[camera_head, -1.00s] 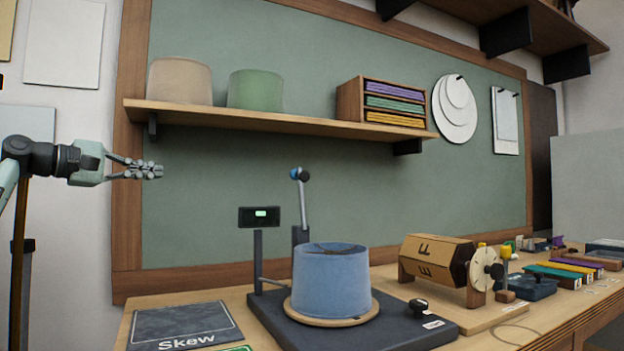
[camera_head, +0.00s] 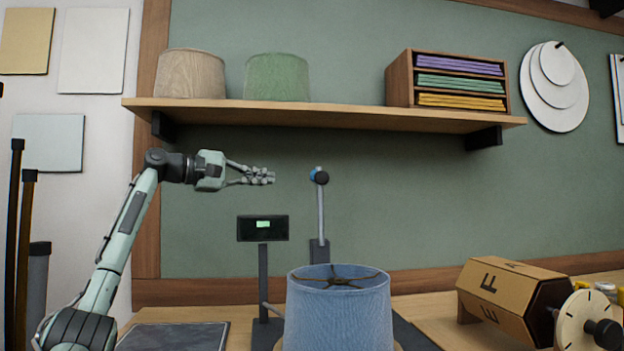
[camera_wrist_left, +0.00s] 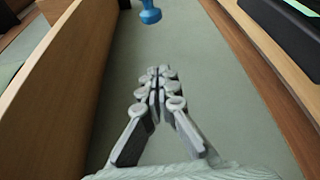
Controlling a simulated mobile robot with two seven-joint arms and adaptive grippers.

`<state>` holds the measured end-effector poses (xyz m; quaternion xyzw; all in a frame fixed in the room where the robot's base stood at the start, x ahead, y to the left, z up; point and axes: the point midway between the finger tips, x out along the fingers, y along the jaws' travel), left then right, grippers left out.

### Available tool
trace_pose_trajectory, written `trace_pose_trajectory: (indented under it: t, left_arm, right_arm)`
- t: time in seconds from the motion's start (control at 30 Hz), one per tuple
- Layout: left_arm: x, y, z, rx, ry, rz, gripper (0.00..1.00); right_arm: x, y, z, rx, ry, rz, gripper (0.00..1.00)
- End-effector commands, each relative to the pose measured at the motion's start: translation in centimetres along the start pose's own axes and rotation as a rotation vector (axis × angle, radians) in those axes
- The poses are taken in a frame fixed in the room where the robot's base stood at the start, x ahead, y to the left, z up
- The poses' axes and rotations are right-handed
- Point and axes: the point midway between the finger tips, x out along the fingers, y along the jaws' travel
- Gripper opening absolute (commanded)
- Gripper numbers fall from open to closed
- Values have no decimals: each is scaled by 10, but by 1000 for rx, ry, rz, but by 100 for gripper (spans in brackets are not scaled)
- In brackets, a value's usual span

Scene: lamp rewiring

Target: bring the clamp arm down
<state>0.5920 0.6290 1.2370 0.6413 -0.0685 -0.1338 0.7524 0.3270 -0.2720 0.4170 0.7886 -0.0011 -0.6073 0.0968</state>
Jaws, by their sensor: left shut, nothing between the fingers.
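In the left wrist view the shut fingers (camera_wrist_left: 160,76) point toward the blue knob (camera_wrist_left: 150,14), which is beyond the tips. The lower part of the clamp arm is hidden behind the lampshade. My right gripper is not in view.
A small display (camera_head: 263,228) on a post stands below my left gripper. A wooden shelf (camera_head: 330,117) with lampshades and a paper rack runs above it. A hexagonal wooden drum (camera_head: 510,297) is at the right. The wall between is bare.

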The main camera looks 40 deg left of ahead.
Motion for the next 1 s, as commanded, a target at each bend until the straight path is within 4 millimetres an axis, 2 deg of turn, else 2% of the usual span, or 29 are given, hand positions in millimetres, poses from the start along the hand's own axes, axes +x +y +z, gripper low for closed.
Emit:
trace_pose_trajectory:
  t: [0.2,0.33,0.57,0.7,0.87,1.0]
  left_arm:
    - [2,0,0,0,-1,0,0]
    - [12,2,1,-1,-3,0,0]
    - [56,3,2,-1,-3,-1,0]
    - [82,3,1,-2,-3,1,0]
    - [103,2,1,-1,-2,0,0]
    - [94,-2,17,5,3,-2,0]
  right_arm:
    - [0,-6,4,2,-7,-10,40]
    - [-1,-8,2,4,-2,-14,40]
    - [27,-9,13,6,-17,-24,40]
    - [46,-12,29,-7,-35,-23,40]
    - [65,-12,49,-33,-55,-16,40]
    - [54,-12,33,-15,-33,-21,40]
